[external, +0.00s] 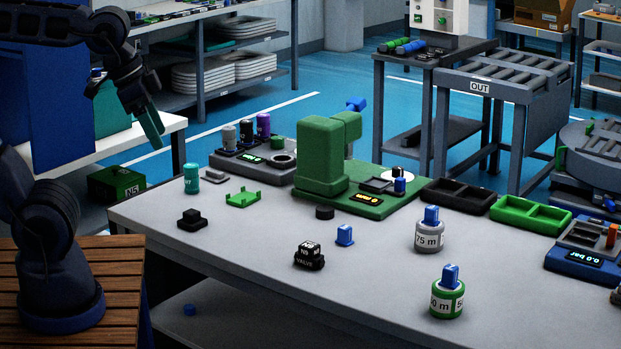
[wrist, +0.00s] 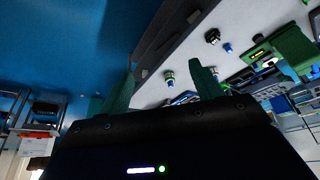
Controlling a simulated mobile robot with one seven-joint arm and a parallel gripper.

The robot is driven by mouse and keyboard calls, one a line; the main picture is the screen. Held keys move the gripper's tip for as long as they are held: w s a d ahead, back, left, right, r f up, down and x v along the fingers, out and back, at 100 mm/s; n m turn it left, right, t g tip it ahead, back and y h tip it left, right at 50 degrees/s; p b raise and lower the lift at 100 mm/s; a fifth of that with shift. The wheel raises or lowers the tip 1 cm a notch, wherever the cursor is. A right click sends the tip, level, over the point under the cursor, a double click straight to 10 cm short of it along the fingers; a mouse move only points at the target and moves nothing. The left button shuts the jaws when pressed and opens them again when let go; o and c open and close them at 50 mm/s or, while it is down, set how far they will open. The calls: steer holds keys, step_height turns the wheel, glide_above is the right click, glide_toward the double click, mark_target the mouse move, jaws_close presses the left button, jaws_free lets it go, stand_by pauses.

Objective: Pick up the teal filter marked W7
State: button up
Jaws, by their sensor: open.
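A small teal cylinder (external: 191,178) with a marking too small to read stands upright at the left back of the grey workbench (external: 250,235) in the external view. My gripper (external: 152,125) is raised above and to the left of it, clear of the bench. In the wrist view my gripper (wrist: 163,65) shows two green fingers, apart and with nothing between them. I cannot make out the teal cylinder in the wrist view.
Near the cylinder are a black stepped block (external: 192,219), a green bracket (external: 243,198) and a dark rack (external: 250,165) with several cylinders. A green press (external: 323,157) stands behind. Labelled parts such as a black valve block (external: 309,256) stand nearer the front.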

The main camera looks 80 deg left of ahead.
steer(key=w+a+r+n+g, duration=0.2)
steer(key=w+a+n, duration=0.3)
steer(key=w+a, duration=0.8)
steer(key=w+a+f+n+y, duration=0.1)
steer(key=w+a+f+n, duration=0.2)
steer(key=a, duration=0.7)
steer(key=w+a+f+n, duration=0.2)
steer(key=w+a, duration=0.2)
steer(key=a, duration=0.6)
steer(key=n+g+h, duration=0.1)
steer(key=n+g, duration=0.2)
steer(key=n, duration=0.5)
glide_toward(191, 176)
steer(key=shift+w+a, duration=0.1)
steer(key=shift+a, duration=1)
steer(key=shift+s+f, duration=0.15)
steer(key=shift+f, duration=2.55)
steer(key=shift+s+f, duration=0.1)
steer(key=shift+f, duration=2.6)
steer(key=c, duration=1.1)
